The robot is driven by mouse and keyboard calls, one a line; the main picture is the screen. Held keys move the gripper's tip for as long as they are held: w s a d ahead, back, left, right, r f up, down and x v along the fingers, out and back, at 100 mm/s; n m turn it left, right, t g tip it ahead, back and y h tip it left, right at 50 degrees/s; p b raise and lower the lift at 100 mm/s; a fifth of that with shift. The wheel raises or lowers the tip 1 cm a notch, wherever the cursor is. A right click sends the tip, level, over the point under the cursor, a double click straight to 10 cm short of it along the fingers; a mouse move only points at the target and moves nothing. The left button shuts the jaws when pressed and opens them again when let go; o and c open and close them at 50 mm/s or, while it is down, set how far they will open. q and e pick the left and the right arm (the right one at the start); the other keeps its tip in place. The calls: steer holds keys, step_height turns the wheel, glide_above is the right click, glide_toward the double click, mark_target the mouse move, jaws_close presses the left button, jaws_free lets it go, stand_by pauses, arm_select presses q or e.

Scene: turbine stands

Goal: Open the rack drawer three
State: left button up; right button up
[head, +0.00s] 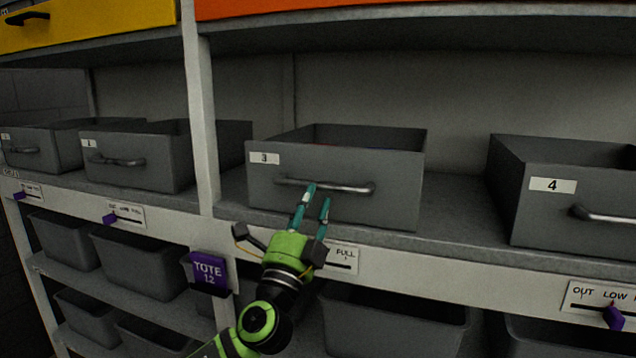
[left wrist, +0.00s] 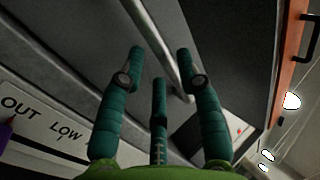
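Drawer three (head: 345,210) is a grey open-topped bin with a "3" label, standing on the rack shelf. Its metal bar handle (head: 350,188) runs across the front. My left gripper (head: 318,194) is in front of this handle, with its teal fingers spread and the tips close to the bar. In the left wrist view, the handle (left wrist: 168,45) crosses between the spread fingers (left wrist: 160,55). Nothing is held, and I cannot tell whether a finger touches the bar. My right gripper is out of view.
Drawer four (head: 570,205) stands to the right, and two more grey drawers (head: 150,165) to the left beyond a white post (head: 203,120). Below the shelf edge are a purple "TOTE 12" tag (head: 209,272), slider labels and grey totes (head: 400,325).

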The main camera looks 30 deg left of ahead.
mark_target(318, 189)
arm_select(q)
steer(key=shift+p+x, duration=0.7)
steer(key=shift+x, duration=1.3)
jaws_close()
